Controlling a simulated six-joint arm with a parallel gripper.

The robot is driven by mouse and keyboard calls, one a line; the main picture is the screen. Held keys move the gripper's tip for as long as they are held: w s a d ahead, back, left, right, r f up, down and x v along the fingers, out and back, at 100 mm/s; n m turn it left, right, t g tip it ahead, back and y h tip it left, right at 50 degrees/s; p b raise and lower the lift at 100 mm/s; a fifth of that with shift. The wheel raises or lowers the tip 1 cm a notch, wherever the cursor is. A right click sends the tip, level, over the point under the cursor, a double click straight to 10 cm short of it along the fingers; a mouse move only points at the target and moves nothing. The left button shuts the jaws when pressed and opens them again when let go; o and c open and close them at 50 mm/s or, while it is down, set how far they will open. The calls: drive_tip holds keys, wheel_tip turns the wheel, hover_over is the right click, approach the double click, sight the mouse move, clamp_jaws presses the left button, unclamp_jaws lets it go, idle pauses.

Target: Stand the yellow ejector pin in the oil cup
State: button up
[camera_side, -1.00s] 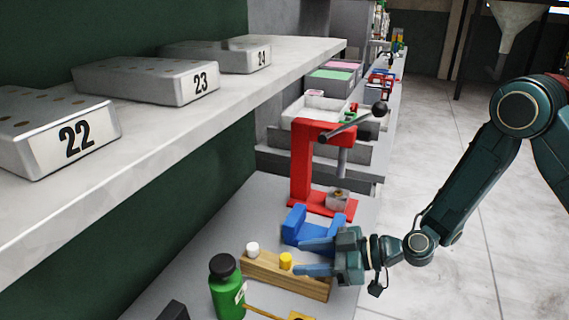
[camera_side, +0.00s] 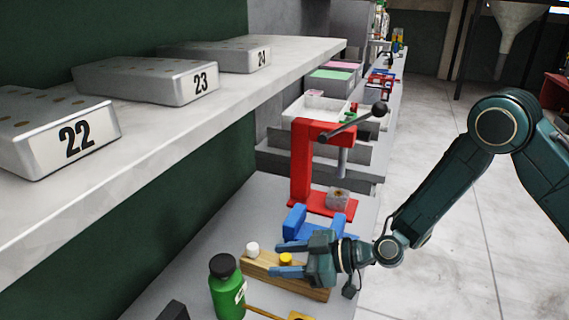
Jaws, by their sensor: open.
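The yellow ejector pin (camera_side: 286,259) stands in a wooden block (camera_side: 256,268), with only its yellow top showing. A white-topped pin (camera_side: 252,249) stands in the same block to its left. My gripper (camera_side: 276,259) is open, its two blue fingers pointing left, one on the far side and one on the near side of the yellow top. I cannot tell whether they touch it. I cannot make out an oil cup for sure; a small greyish block or cup (camera_side: 338,197) sits on the base of the red press.
A green bottle with a black cap (camera_side: 227,288) stands left of the wooden block. A blue cradle (camera_side: 295,222) and the red press (camera_side: 301,168) are behind my gripper. A shelf (camera_side: 300,58) with numbered metal blocks overhangs at the left.

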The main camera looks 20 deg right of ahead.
sight(286, 259)
clamp_jaws()
drive_tip(key=shift+r, duration=0.1)
idle(0.4)
wheel_tip(286, 259, up, 20)
idle(0.8)
idle(0.5)
drive_tip(key=s+a+f+n+g+y, duration=0.2)
drive_tip(key=s+f+n+g, duration=0.4)
drive_tip(key=s+f, duration=0.3)
drive_tip(key=s+g, duration=0.1)
drive_tip(key=s, duration=0.2)
drive_tip(key=shift+s+a+f, duration=0.2)
drive_tip(key=shift+s+a, duration=0.2)
